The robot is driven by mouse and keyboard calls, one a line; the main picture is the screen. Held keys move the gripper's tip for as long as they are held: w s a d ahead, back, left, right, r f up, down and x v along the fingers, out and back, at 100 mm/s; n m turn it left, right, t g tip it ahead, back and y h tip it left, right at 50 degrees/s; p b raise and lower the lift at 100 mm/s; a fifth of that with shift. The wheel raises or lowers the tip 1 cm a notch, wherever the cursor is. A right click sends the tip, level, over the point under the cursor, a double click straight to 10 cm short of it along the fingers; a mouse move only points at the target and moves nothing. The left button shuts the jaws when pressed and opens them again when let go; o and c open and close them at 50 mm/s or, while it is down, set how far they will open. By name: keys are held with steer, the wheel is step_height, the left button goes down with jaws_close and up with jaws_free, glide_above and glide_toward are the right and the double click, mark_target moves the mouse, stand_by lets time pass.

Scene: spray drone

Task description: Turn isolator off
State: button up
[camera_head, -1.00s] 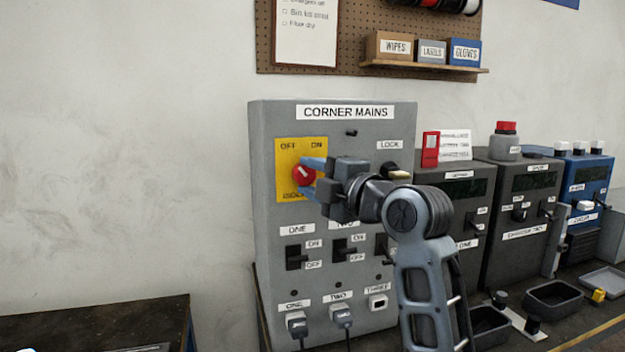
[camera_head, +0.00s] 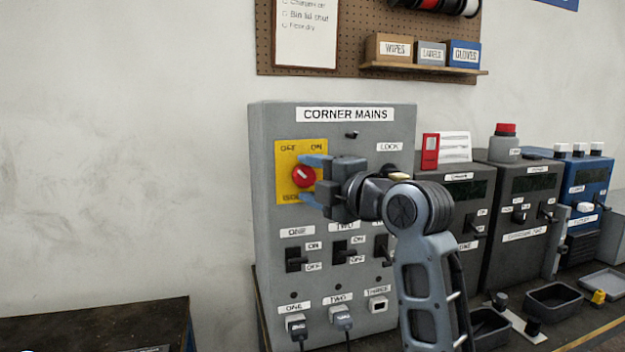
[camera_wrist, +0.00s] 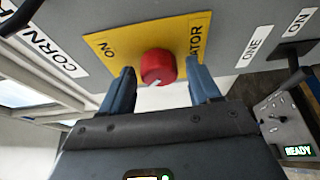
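The isolator is a round red knob (camera_head: 303,176) on a yellow plate (camera_head: 286,190) marked OFF at upper left and ON at upper right. The plate is on the grey CORNER MAINS box (camera_head: 345,212). The knob's white mark points up and left, toward OFF. My gripper (camera_head: 309,179) is open, with one blue finger above the knob and one below it. In the wrist view the red knob (camera_wrist: 158,67) lies between and beyond the fingertips of my gripper (camera_wrist: 162,80), with a gap on each side. There the OFF label is hidden.
Black switches (camera_head: 296,258) and plugged-in leads (camera_head: 297,325) are lower on the box. A small LOCK fitting (camera_head: 391,170) is at its right. Dark machines (camera_head: 520,215) and trays (camera_head: 553,299) stand on the bench to the right. The wall at left is clear.

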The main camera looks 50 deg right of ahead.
steer(key=shift+o, duration=0.5)
steer(key=shift+s, duration=0.1)
steer(key=p+v, duration=0.6)
steer(key=v, duration=0.1)
steer(key=shift+s+p, duration=0.3)
stand_by(0.5)
